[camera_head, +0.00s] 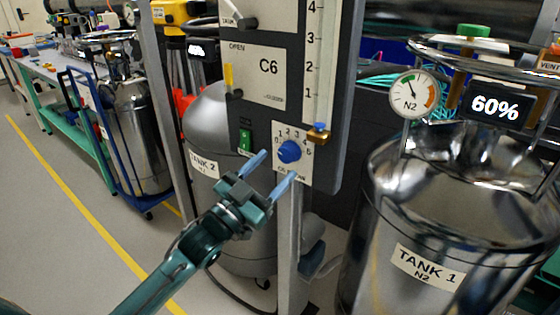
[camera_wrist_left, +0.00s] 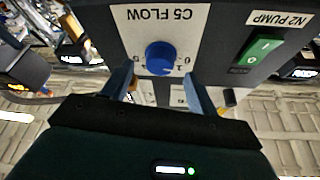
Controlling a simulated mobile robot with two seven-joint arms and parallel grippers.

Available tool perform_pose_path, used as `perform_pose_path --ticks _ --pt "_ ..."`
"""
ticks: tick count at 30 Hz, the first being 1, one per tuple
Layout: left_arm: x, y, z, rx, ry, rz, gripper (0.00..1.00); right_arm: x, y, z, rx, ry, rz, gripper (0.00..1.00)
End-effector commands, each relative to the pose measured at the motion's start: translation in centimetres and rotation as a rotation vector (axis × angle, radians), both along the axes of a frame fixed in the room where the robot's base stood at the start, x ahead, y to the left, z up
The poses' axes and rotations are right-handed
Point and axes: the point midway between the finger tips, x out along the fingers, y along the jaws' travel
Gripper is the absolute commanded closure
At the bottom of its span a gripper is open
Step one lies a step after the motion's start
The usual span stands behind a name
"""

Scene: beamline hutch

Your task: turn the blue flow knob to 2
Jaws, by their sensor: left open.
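The blue flow knob (camera_head: 289,151) sits on a white dial plate (camera_head: 279,131) with numbers from 0 to 5, low on a grey panel. It also shows in the left wrist view (camera_wrist_left: 160,57), upside down, under the label C5 FLOW. My left gripper (camera_head: 279,163) is open, its two pale blue fingers pointing at the knob from the lower left. In the left wrist view the fingers (camera_wrist_left: 157,71) stand on either side of the knob, with gaps between. Which number the knob points to cannot be told. My right gripper is in neither view.
A green switch (camera_head: 245,139), labelled N2 PUMP in the wrist view, is left of the dial. A brass valve piece with a blue top (camera_head: 319,133) is close on the right. Tank 2 (camera_head: 206,185) stands behind; Tank 1 (camera_head: 450,215) stands at right.

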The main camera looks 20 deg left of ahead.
Motion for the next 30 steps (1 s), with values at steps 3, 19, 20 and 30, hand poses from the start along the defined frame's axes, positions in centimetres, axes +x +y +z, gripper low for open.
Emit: perform_pose_path --ticks 3,19,20,30 --pt "1.4 -0.7 0.6 0.0 -0.001 0.0 0.41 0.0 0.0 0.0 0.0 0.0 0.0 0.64" --pt "2.4 -1.2 1.0 -0.001 0.001 0.0 0.47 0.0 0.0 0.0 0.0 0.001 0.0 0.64" --pt "2.4 -1.2 1.0 -0.001 0.001 0.0 0.49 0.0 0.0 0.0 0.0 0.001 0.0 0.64" --pt "2.4 -1.2 1.0 0.001 0.001 -0.001 0.77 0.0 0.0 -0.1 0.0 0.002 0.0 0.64"
